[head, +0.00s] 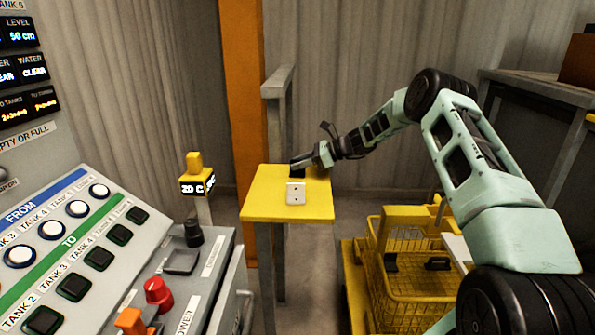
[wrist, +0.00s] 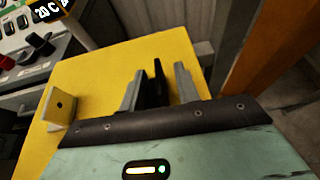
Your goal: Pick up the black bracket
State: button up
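A black bracket (head: 299,166) is on the yellow table top at its back right. In the wrist view the black bracket (wrist: 157,84) shows as an upright plate between the two grey fingers. My gripper (head: 308,161) reaches down to it from the right. In the wrist view my gripper (wrist: 160,85) is open, with a narrow gap on each side of the bracket. The bracket's lower part is hidden behind the dark edge of the gripper.
A pale bracket (head: 296,193) stands near the middle of the yellow table (head: 262,203). A yellow wire basket (head: 420,290) holding dark pieces is at the lower right. A control panel (head: 75,250) fills the left. An orange post (head: 243,110) rises behind the table.

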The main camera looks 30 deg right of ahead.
jog(key=shift+w+a+f, duration=0.2)
jog(key=shift+w+a, duration=0.05)
grip_shut()
jog(key=shift+r, duration=0.15)
